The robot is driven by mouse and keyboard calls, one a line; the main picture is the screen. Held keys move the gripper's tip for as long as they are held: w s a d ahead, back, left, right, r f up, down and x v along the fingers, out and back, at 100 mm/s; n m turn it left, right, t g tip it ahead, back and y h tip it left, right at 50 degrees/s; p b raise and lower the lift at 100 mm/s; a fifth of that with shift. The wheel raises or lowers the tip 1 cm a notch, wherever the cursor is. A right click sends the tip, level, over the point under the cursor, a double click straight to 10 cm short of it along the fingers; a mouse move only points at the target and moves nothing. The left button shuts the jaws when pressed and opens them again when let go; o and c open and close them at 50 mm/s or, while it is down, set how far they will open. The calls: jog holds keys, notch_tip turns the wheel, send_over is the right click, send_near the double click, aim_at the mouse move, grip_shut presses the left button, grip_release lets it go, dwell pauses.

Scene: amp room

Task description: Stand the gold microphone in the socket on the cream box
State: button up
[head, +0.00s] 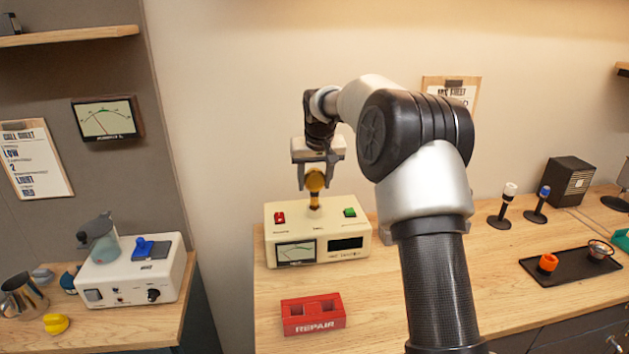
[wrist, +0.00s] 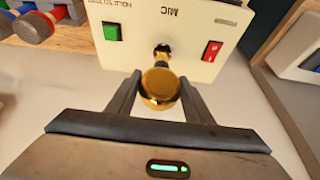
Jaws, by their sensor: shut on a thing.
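The gold microphone (head: 314,181) is upright over the top of the cream box (head: 282,222), with its round head up and its stem down. My gripper (head: 315,176) is shut on the microphone's head from above. In the wrist view the gold head (wrist: 160,85) lies between my fingers (wrist: 160,98), and its narrow stem points at the MIC-marked face of the cream box (wrist: 150,60). The stem's lower end meets the box top between the red and green buttons in the head view.
A red REPAIR block (head: 313,314) lies in front of the box. Right of my arm stand a white-topped microphone (head: 507,198), a blue-topped one (head: 542,197) and a black tray (head: 570,268). A white device (head: 130,275) is on the left bench, across a gap.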

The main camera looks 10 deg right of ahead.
jog(key=o, duration=1.3)
jog(key=v, duration=1.7)
jog(key=shift+s+r+p, duration=0.15)
jog(key=shift+r+p, duration=0.1)
jog(key=shift+p, duration=0.1)
